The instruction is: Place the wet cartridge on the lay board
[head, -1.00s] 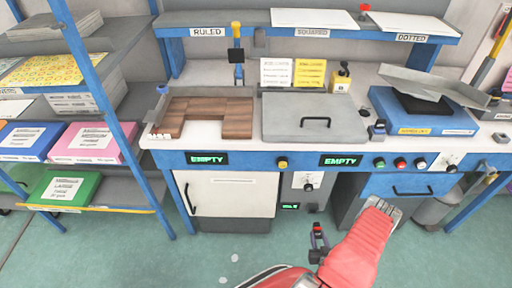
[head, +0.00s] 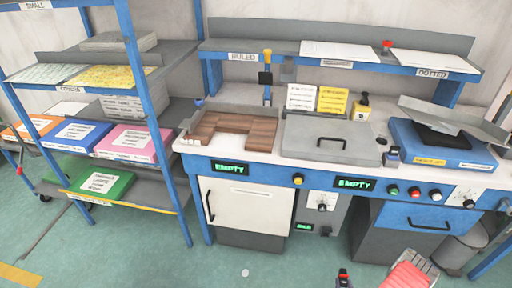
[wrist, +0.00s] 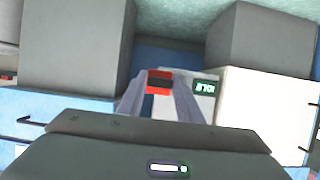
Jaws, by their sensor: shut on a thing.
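My gripper (wrist: 159,100) is shut on a small red and black block, which looks like the cartridge (wrist: 159,82), between its two grey fingers in the wrist view. In the head view only the top of the gripper end shows at the bottom edge (head: 344,279), with a bit of red on it, low in front of the bench. I cannot tell whether the cartridge is wet. A brown wooden board (head: 205,132) with a notch lies on the left of the bench top; it may be the lay board. Its surface looks bare. The gripper is well apart from it.
A grey lidded box (head: 328,140) stands right of the wooden board. A blue machine (head: 440,150) is at the bench's right. A blue shelf rack (head: 150,110) with paper stacks stands left.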

